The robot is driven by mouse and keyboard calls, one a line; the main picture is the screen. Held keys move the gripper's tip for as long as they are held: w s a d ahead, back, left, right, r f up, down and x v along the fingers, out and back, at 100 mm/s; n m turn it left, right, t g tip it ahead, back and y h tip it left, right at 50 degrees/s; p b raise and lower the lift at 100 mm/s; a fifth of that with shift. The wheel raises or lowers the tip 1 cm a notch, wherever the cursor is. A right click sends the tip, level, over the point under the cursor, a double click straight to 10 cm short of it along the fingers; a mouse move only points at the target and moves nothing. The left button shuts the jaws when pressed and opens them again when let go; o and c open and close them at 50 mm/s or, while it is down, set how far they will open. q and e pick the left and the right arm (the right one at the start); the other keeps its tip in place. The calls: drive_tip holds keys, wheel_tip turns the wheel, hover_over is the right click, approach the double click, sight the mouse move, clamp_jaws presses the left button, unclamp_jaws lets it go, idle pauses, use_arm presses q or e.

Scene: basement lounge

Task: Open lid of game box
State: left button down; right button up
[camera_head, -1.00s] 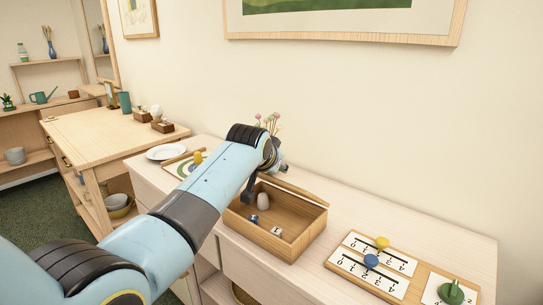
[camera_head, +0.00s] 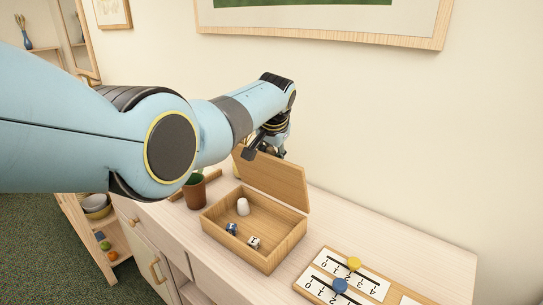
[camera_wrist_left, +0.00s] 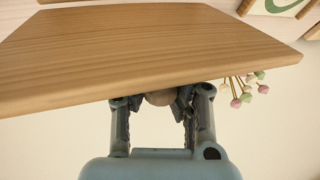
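The wooden game box (camera_head: 283,247) stands on the sideboard. Its lid (camera_head: 275,182) is raised, hinged at the back edge and about upright, with its inner face showing. Inside lie a white piece (camera_head: 243,206) and two small dice (camera_head: 253,242). My left gripper (camera_head: 262,150) is at the lid's upper left edge. In the left wrist view the lid (camera_wrist_left: 150,50) fills the upper part, and the gripper's fingertips (camera_wrist_left: 158,99) sit against both sides of a round wooden knob (camera_wrist_left: 160,97) at the lid's edge, seemingly shut on it. My right gripper is not in view.
A plant pot (camera_head: 194,191) stands left of the box. A score board (camera_head: 345,275) with yellow and blue pegs lies to its right. Flowers (camera_wrist_left: 240,90) show beside the gripper in the left wrist view. The wall with a framed picture (camera_head: 320,35) rises behind.

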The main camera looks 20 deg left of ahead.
use_arm(q)
drive_tip(key=shift+w+d+r, duration=0.1)
drive_tip(key=shift+w+d, duration=0.05)
drive_tip(key=shift+w, duration=0.2)
idle(0.3)
idle(0.9)
drive_tip(key=c, duration=1)
unclamp_jaws()
drive_tip(key=shift+s, duration=0.1)
drive_tip(key=shift+c, duration=0.2)
drive_tip(key=v, duration=1.1)
drive_tip(key=shift+s+d+r, duration=0.15)
drive_tip(key=shift+s+r, duration=0.15)
